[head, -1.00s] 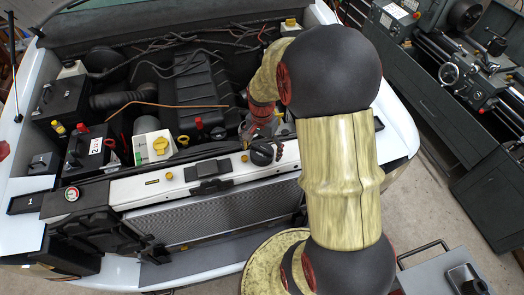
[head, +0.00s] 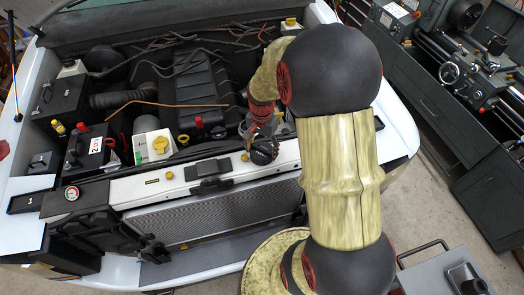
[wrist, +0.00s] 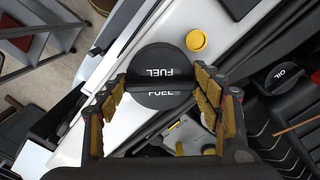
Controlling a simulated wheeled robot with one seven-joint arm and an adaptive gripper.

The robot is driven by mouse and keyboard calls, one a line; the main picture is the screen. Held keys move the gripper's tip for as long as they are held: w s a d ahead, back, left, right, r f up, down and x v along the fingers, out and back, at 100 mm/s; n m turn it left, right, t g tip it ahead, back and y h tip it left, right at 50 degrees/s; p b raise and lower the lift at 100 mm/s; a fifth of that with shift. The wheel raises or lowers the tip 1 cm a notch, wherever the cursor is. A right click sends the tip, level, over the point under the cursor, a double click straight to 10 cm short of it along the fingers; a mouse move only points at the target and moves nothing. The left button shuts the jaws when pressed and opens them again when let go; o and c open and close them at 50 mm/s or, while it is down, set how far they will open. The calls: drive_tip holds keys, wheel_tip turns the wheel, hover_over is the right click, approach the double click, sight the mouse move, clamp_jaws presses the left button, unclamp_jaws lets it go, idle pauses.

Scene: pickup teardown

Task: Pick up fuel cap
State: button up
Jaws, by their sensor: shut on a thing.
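The fuel cap (wrist: 166,62) is a round black disc with a raised grip bar and white FUEL lettering in the wrist view. In the head view the dark cap (head: 263,155) sits at the white front panel of the engine bay, partly hidden by my gripper. My gripper (wrist: 160,88) has one finger on each side of the cap's grip bar and is shut on it; it also shows in the head view (head: 257,136). Whether the cap is clear of the surface beneath it cannot be told.
A black OIL cap (wrist: 284,78) and a small yellow cap (wrist: 197,40) are near my gripper. The white front panel (head: 135,188) runs across the bay. A yellow-capped white reservoir (head: 152,147) stands to the left. Grey machinery (head: 465,90) stands at the right.

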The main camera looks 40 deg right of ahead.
drive_tip(key=shift+r, duration=0.1)
drive_tip(key=shift+w+r, duration=0.1)
drive_tip(key=shift+r, duration=0.55)
drive_tip(key=s+a+r+b, duration=0.3)
drive_tip(key=s+a+r, duration=0.3)
drive_tip(key=s+r, duration=0.6)
drive_tip(key=w+d+f+n+p, duration=0.1)
drive_tip(key=w+d+f, duration=0.3)
drive_tip(key=w, duration=0.6)
drive_tip(key=w+d+f+n, duration=0.1)
drive_tip(key=w+d+f, duration=0.1)
drive_tip(key=w+d, duration=0.5)
drive_tip(key=w+d+f+n+p, duration=0.1)
drive_tip(key=w+d+f, duration=0.25)
drive_tip(key=w, duration=0.85)
drive_tip(key=shift+s+a+f+b, duration=0.15)
drive_tip(key=shift+f+b, duration=0.4)
drive_tip(key=shift+f, duration=0.55)
drive_tip(key=shift+a+f+b, duration=0.15)
drive_tip(key=shift+f+b, duration=0.45)
drive_tip(key=shift+f, duration=0.45)
drive_tip(key=shift+s+a+f+b, duration=0.15)
drive_tip(key=shift+f+b, duration=0.4)
drive_tip(key=shift+f, duration=0.55)
drive_tip(key=shift+w+f+b, duration=0.1)
drive_tip(key=shift+f+b, duration=0.3)
drive_tip(key=shift+f, duration=0.3)
